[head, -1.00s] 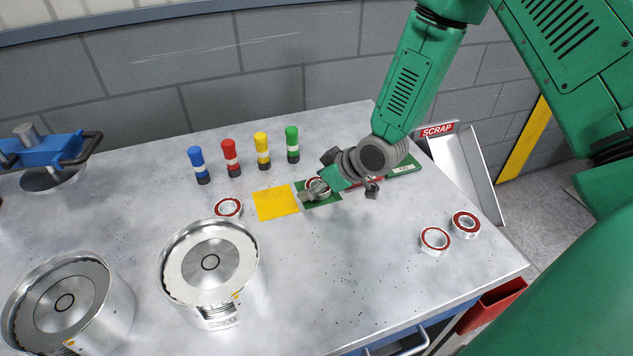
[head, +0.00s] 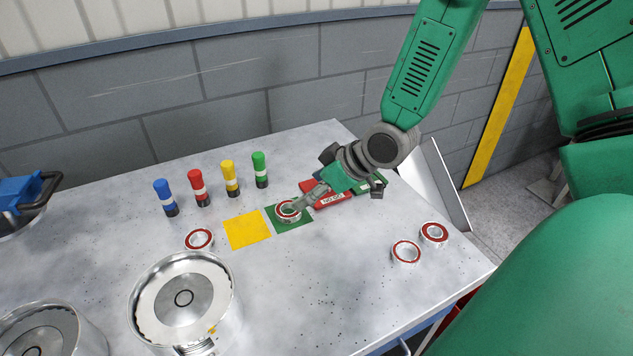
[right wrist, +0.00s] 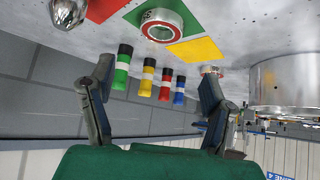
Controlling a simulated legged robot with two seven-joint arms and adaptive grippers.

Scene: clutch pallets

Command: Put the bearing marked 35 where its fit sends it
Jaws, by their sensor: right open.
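A silver bearing with a red ring (head: 287,211) lies on the green square (head: 296,226); it also shows in the right wrist view (right wrist: 160,25). My right gripper (head: 305,196) is just above and to the right of it. In the right wrist view my gripper (right wrist: 152,88) is open, with nothing between its fingers. Another bearing (head: 198,240) lies left of the yellow square (head: 247,230). Two more bearings (head: 405,252) (head: 434,233) lie at the right of the table. My left gripper is out of view.
Blue, red, yellow and green markers (head: 260,170) stand at the back. Metal housings (head: 184,305) occupy the front left. A metal chute (head: 438,185) is beyond the right edge.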

